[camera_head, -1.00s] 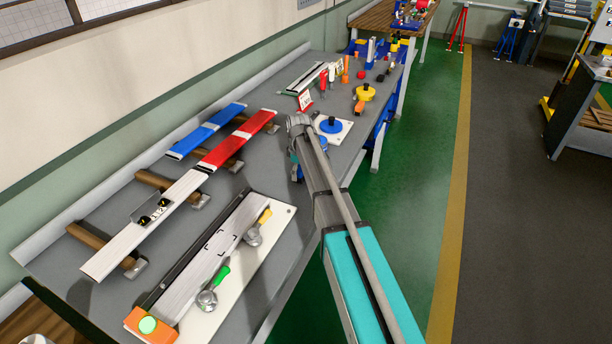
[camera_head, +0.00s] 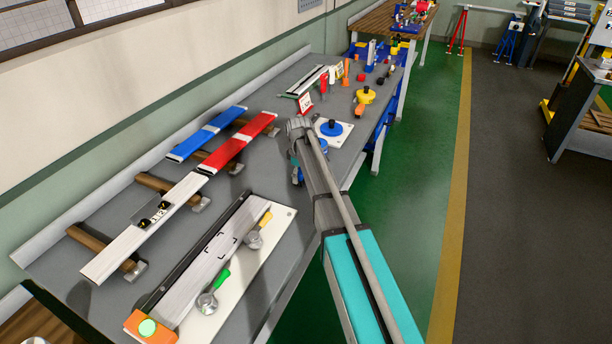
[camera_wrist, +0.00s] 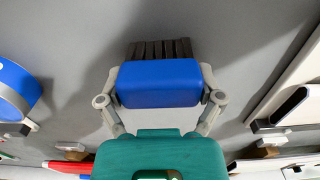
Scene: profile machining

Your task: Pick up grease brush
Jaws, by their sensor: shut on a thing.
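The grease brush (camera_wrist: 158,84) shows in the wrist view as a blue block with dark bristles (camera_wrist: 160,50) on its far side. My gripper (camera_wrist: 160,96) is shut on the blue block, one finger at each end. The grey bench surface lies behind the bristles; I cannot tell how large the gap to it is. In the head view my gripper (camera_head: 296,168) is over the right edge of the bench, small and mostly hidden by my wrist. A bit of blue shows there below the wrist.
A blue round piece on a white plate (camera_head: 346,127) stands just beyond my wrist. A white board with a long profile (camera_head: 279,227) lies in front. A green floor borders the bench.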

